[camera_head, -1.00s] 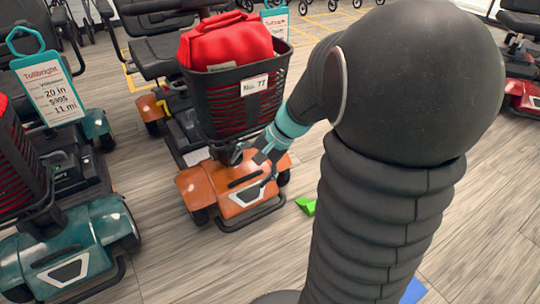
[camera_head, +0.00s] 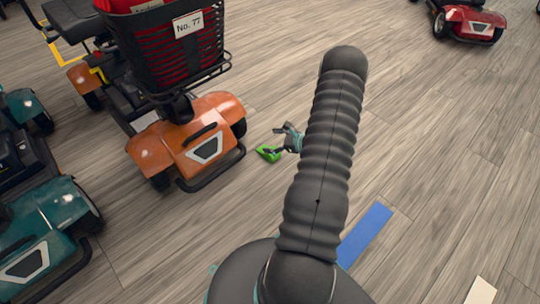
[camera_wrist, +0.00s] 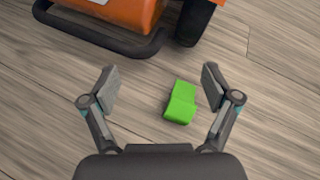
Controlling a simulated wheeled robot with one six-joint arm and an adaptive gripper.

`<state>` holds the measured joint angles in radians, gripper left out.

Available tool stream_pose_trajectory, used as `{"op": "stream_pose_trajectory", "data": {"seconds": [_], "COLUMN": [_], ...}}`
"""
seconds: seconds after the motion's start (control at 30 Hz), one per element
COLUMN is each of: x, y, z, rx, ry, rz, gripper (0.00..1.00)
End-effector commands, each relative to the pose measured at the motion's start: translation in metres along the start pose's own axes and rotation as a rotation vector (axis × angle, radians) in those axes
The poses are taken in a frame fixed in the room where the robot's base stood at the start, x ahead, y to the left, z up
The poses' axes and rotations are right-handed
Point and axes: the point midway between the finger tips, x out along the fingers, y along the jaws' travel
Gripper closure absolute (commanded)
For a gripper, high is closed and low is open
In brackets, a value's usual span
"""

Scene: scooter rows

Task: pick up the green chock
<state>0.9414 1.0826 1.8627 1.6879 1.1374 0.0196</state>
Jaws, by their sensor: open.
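The green chock (camera_head: 268,153) lies on the wooden floor just right of the front of the orange scooter (camera_head: 200,137). In the wrist view the chock (camera_wrist: 180,102) sits between the lines of my two fingers, nearer the right finger, a little beyond the palm. My gripper (camera_wrist: 160,80) is open and empty, with its fingers spread to either side of the chock. In the head view my gripper (camera_head: 276,141) is at the chock, partly hidden behind my arm. I cannot tell its exact height above the floor.
The orange scooter's dark front bumper (camera_wrist: 95,38) and a black wheel (camera_wrist: 195,20) are close ahead of the chock. A teal scooter (camera_head: 45,235) stands at left, a red one (camera_head: 470,20) at far right. A blue floor strip (camera_head: 366,233) lies right of my arm.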

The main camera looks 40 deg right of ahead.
Motion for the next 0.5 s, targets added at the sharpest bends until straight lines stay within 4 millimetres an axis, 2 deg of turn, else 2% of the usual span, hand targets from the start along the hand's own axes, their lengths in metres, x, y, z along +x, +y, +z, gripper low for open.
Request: {"op": "stream_pose_trajectory", "data": {"seconds": [0.03,0.1,0.2,0.33,0.5], "x": [-0.002,-0.007,-0.012,-0.018,-0.014], "y": [-0.002,-0.005,-0.005,-0.004,-0.006], "z": [-0.034,-0.069,-0.109,-0.141,-0.156], "rx": [0.065,0.136,0.217,0.283,0.31], "ry": [0.003,0.006,0.012,0.016,0.018], "rz": [-0.05,-0.115,-0.19,-0.254,-0.282], "gripper": [0.12,0.12,0.12,0.12,0.12]}}
